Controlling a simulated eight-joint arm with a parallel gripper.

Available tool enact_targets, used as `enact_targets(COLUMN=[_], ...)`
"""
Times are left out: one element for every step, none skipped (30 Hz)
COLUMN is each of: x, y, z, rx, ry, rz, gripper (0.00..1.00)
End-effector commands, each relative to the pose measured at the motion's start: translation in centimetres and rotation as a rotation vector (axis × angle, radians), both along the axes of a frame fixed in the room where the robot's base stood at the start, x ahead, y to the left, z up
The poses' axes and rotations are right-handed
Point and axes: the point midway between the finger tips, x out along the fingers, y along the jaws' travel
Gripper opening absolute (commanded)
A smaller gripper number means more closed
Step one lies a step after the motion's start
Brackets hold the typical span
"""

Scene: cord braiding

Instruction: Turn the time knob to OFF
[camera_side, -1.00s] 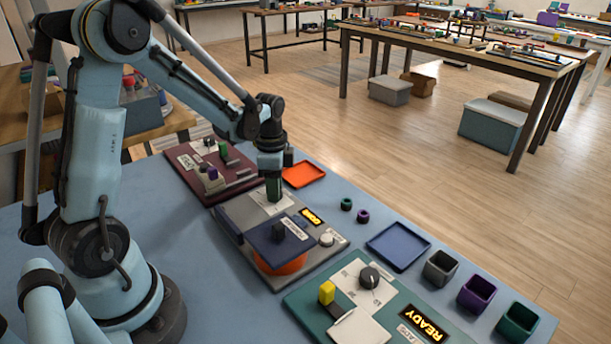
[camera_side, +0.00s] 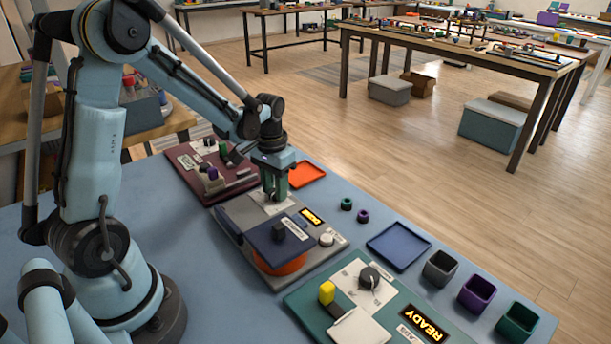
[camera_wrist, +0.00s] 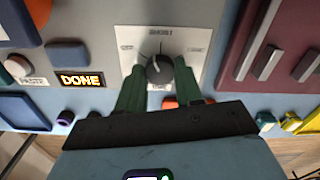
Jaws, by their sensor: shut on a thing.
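The dark round knob (camera_wrist: 160,72) sits on a white dial plate (camera_wrist: 130,38) with small labels around it, too small to read surely. My gripper (camera_wrist: 159,80) has its two green fingers shut on the knob, one on each side. In the side view my gripper (camera_side: 274,190) stands straight down over the grey panel (camera_side: 233,211), and its fingers hide the knob there. An orange lit display (camera_wrist: 82,80) on this panel reads DONE.
The grey panel also carries a blue plate (camera_side: 268,238) over an orange round part and a pale button (camera_side: 326,240). A maroon panel (camera_side: 190,160) lies behind it and a teal panel (camera_side: 300,297), with a READY display, in front. An orange tray (camera_side: 306,174) lies close to the right.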

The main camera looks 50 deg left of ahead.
Motion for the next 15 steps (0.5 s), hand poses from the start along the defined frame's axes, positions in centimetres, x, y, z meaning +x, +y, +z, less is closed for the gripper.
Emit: enact_targets(x=[-0.01, -0.01, -0.01, -0.01, -0.01, -0.01, 0.0, 0.01, 0.01, 0.01, 0.01, 0.01, 0.01, 0.01, 0.01], y=[-0.01, -0.01, -0.02, -0.02, -0.02, -0.02, -0.03, -0.03, -0.03, -0.03, -0.03, -0.03, -0.04, -0.04, -0.04], z=[-0.02, -0.02, -0.02, -0.02, -0.02, -0.02, -0.02, -0.03, -0.03, -0.03, -0.03, -0.03, -0.03, -0.03, -0.03], rx=[0.0, 0.0, 0.0, 0.0, 0.0, 0.0, 0.0, 0.0, 0.0, 0.0, 0.0, 0.0, 0.0, 0.0, 0.0], ry=[0.0, 0.0, 0.0, 0.0, 0.0, 0.0, 0.0, 0.0, 0.0, 0.0, 0.0, 0.0, 0.0, 0.0, 0.0], rz=[0.045, 0.073, 0.111, 0.138, 0.165, 0.201, 0.226, 0.251, 0.283, 0.306, 0.329, 0.358, 0.377, 0.396, 0.421], gripper=[0.05, 0.05, 0.05, 0.05, 0.05, 0.05, 0.05, 0.05, 0.05, 0.05, 0.05, 0.05, 0.05, 0.05, 0.05])
